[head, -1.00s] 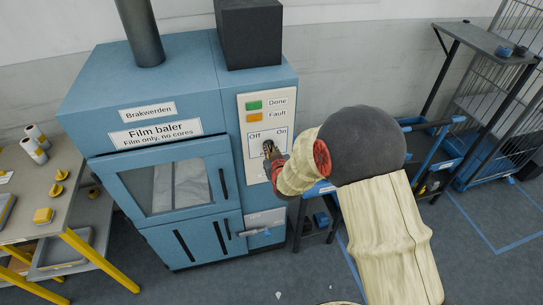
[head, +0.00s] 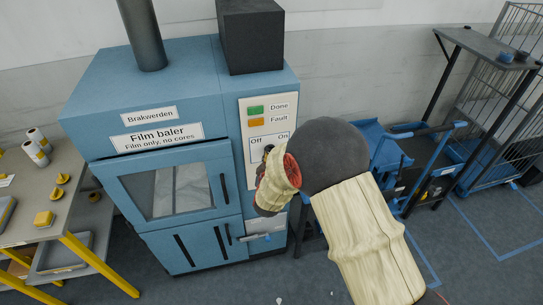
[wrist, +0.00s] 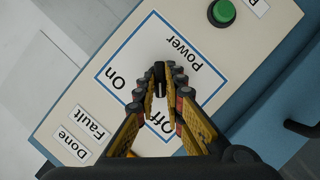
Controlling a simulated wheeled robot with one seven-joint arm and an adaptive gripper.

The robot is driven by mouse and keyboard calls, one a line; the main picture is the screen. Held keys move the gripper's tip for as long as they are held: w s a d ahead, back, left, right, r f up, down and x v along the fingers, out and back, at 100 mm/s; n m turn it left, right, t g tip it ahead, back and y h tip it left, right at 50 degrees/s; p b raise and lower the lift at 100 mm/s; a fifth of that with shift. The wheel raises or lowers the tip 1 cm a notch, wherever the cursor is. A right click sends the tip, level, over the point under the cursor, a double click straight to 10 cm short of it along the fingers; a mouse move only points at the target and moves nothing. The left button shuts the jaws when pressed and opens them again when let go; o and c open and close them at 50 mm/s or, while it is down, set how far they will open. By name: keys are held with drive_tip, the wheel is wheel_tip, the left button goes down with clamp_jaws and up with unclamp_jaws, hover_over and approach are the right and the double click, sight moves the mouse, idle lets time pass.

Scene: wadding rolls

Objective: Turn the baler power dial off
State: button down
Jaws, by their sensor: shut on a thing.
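The film baler (head: 85,120) is a blue cabinet with a white control panel (head: 283,125) on its right front. The black power dial (wrist: 159,70) shows in the wrist view inside a blue-framed square marked Power, On and Off. My gripper (wrist: 161,76) is shut on the dial, with one finger on each side of it. The fingers cover part of the dial and the edge of the Off label, so its exact pointing is hard to tell. In the head view my arm hides most of the gripper and the lower panel.
A table (head: 50,190) stands at left, a blue cart (head: 410,165) at right.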

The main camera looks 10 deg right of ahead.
idle(0.4)
drive_tip(key=c, duration=1.9)
unclamp_jaws()
drive_tip(key=v, duration=1.2)
drive_tip(key=shift+a+f, duration=0.1)
